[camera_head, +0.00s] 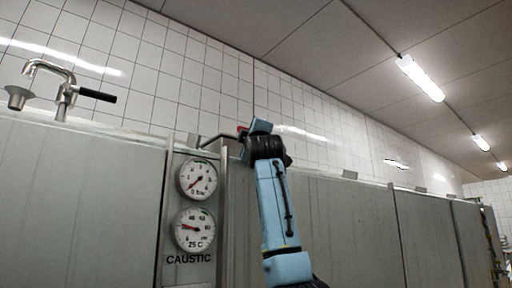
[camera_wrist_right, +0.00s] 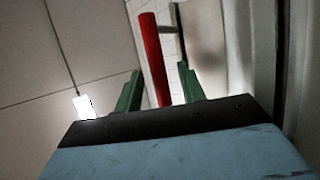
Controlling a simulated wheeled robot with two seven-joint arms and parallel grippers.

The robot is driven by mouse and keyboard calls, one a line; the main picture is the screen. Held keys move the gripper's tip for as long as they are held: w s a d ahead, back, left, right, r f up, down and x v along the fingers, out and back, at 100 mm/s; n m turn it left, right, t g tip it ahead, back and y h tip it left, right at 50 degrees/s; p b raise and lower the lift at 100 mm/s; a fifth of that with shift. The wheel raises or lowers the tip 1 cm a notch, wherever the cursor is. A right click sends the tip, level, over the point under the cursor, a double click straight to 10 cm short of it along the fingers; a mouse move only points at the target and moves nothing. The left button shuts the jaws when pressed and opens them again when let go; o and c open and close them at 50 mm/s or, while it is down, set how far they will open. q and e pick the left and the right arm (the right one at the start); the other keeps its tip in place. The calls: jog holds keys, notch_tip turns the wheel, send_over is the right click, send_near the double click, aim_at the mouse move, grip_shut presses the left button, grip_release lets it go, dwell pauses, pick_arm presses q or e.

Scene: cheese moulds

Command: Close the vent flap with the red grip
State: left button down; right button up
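The red grip (camera_wrist_right: 151,50) is a slim red bar in the right wrist view. It runs from the top centre down between the two green fingers of my right gripper (camera_wrist_right: 160,88). Gaps show on both sides of the bar, so the gripper looks open around it. In the head view only a small bit of red (camera_head: 241,130) shows beside my right gripper (camera_head: 258,127), above the cabinet's top edge. A thin metal rod (camera_head: 212,138) runs left from there. I cannot make out the vent flap itself. My left gripper is not in view.
Tall grey-green metal cabinets (camera_head: 340,225) stand along the tiled wall (camera_head: 180,70). Two round gauges (camera_head: 198,180) sit left of my right arm, above a CAUSTIC label (camera_head: 188,259). A metal tap with a black handle (camera_head: 97,95) stands at upper left. Space above the cabinets is free.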

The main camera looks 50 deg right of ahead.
jog(key=b+v, duration=0.4)
jog(key=v, duration=0.7)
jog(key=shift+b, duration=0.4)
jog(key=shift+w, duration=0.1)
jog(key=shift+d, duration=0.1)
